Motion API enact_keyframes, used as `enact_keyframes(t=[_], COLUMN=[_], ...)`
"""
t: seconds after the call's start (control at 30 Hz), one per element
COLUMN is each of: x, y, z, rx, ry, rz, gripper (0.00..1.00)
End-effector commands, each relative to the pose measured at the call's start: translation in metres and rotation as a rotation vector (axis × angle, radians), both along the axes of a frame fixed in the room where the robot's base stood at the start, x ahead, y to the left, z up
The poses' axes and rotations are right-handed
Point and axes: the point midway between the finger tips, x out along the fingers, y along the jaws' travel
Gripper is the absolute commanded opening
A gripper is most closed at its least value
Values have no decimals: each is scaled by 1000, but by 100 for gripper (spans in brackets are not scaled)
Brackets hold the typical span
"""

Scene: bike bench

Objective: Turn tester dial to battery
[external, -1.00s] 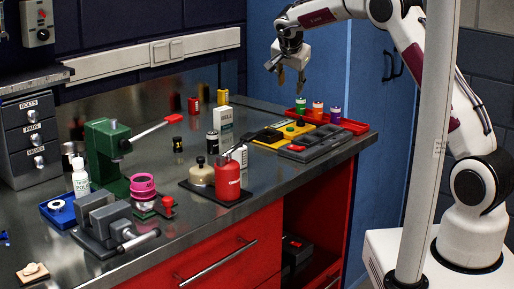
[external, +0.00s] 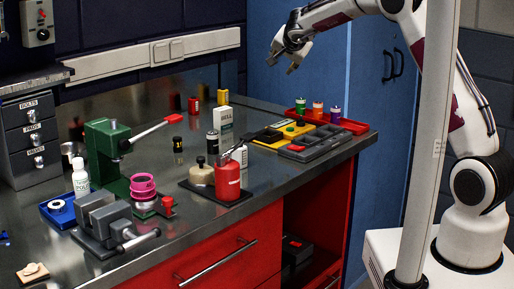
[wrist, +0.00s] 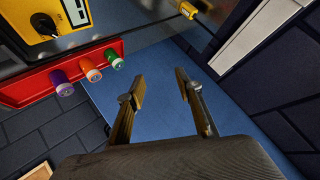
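The yellow tester (external: 296,131) lies near the right end of the bench, partly behind grey trays. In the wrist view the tester (wrist: 75,39) is at the top left, cut by the frame edge. Its black dial (wrist: 43,25) and part of its white meter face (wrist: 76,12) show there. I cannot read the dial's setting. My gripper (external: 283,60) is in the air above and behind the tester, clear of everything. In the wrist view my gripper (wrist: 158,88) has its two fingers apart with nothing between them.
A red tray (external: 352,125) with purple, orange and green cells stands behind the tester. A grey tray (external: 328,144) is at the bench's front right. A red canister (external: 228,180) stands left of the trays. The blue cabinet (external: 376,100) is close behind my gripper.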

Motion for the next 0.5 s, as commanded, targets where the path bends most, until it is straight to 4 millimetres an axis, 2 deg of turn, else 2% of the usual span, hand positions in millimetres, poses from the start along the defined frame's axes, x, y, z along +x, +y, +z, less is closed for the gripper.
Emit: enact_keyframes(t=[0.5], x=[-11], y=[11], z=[31], rx=[57], ry=[-84], rz=[128], gripper=[35])
